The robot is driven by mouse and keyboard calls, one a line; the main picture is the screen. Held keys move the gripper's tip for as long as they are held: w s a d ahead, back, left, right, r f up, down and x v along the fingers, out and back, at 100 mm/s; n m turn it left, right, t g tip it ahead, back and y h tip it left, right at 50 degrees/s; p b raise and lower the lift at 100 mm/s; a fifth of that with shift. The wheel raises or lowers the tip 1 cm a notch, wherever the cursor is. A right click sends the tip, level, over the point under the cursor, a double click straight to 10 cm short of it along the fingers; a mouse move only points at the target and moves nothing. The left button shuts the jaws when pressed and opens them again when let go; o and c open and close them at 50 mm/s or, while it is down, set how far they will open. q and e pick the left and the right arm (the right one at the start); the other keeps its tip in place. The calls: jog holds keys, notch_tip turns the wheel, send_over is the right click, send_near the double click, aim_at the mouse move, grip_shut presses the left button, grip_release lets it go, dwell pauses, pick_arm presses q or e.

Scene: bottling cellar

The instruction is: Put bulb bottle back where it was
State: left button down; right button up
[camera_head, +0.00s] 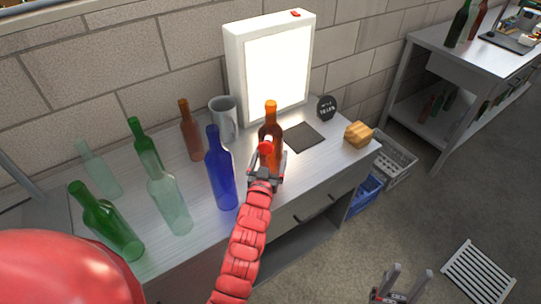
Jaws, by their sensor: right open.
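An amber-brown bottle (271,115) with an orange neck stands out upright in front of the lit panel; a round red patch shows on its front. No bottle bears a readable name, so I cannot tell for certain which is the bulb bottle. My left gripper (266,174), on the red arm, is at the lower part of this amber bottle. It hides the base, and I cannot tell whether its fingers press on the glass. My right gripper (402,283) is open and empty, low at the bottom right, away from the bench.
Crates (395,160) stand right.

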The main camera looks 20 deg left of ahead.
dwell(0.4)
pick_arm(q)
grip_release()
jog(key=shift+f, duration=0.15)
jog(key=shift+s+d+f, duration=0.1)
jog(key=shift+s+d, duration=0.05)
jog(key=shift+s, duration=0.7)
jog(key=s+d+b, duration=0.1)
jog(key=s, duration=1)
jog(key=shift+s+d, duration=0.15)
jog(key=shift+d, duration=0.05)
